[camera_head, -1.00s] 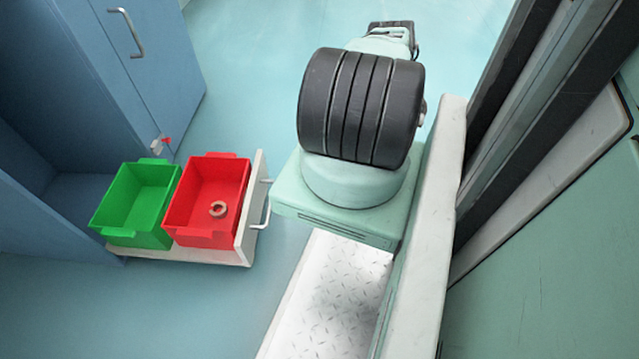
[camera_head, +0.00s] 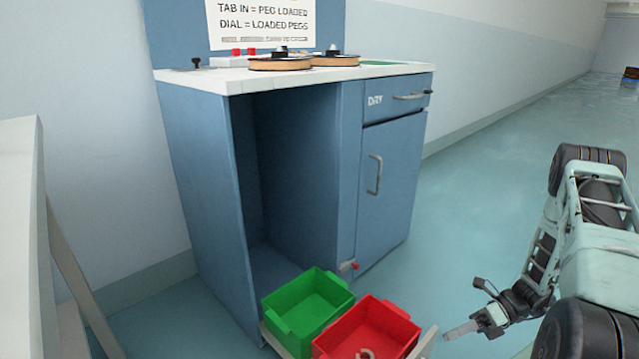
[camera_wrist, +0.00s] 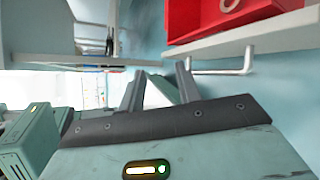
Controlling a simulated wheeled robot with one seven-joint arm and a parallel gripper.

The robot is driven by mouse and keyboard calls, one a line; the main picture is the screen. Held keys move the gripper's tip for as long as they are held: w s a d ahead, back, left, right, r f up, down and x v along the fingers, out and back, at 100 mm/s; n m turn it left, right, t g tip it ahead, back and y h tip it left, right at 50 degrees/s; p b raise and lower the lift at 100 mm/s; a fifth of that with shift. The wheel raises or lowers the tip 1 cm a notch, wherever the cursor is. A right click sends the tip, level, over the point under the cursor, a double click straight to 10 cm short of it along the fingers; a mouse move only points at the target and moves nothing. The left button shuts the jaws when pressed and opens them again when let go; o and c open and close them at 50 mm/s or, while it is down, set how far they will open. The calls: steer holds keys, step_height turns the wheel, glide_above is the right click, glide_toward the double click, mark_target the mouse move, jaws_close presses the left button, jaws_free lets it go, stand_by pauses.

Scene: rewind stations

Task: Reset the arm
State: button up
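My gripper (camera_head: 468,307) is at the lower right of the head view, low over the floor and to the right of the red bin. Its two fingers are spread apart with nothing between them. In the wrist view the fingers of my gripper (camera_wrist: 158,85) also stand apart and empty. My arm is bent at the right edge of the head view, its upper part cut off by the frame.
A green bin (camera_head: 280,325) and a red bin (camera_head: 400,322) holding a ring (camera_head: 366,354) sit on a pulled-out drawer. Behind stands a blue cabinet (camera_head: 205,170) with spools (camera_head: 281,63) on its white top. Floor (camera_head: 480,190) right of the cabinet is clear.

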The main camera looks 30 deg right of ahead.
steer(key=w+a+r+n+g+h+p, duration=0.1)
steer(key=w+a+r+n+g+h, duration=0.25)
steer(key=a+r+n, duration=0.7)
steer(key=w+a+r+n+g+h, duration=0.3)
steer(key=a+r+n+g, duration=0.2)
steer(key=a+r+n, duration=0.5)
steer(key=s+a+r+n+t+h+p, duration=0.1)
steer(key=s+a+r+n+t+h, duration=0.15)
steer(key=s+a+r+n, duration=0.5)
steer(key=s+a+r+n+t+h+p, duration=0.15)
steer(key=s+a+r+n+h, duration=0.25)
steer(key=s+a+n, duration=0.7)
steer(key=w+d+r+n+p, duration=0.1)
steer(key=w+r+n+p, duration=0.1)
steer(key=r+p, duration=3.5)
steer(key=shift+w+r+t, duration=0.35)
steer(key=shift+w+r, duration=0.3)
steer(key=shift+w, duration=0.05)
steer(key=shift+d, duration=0.1)
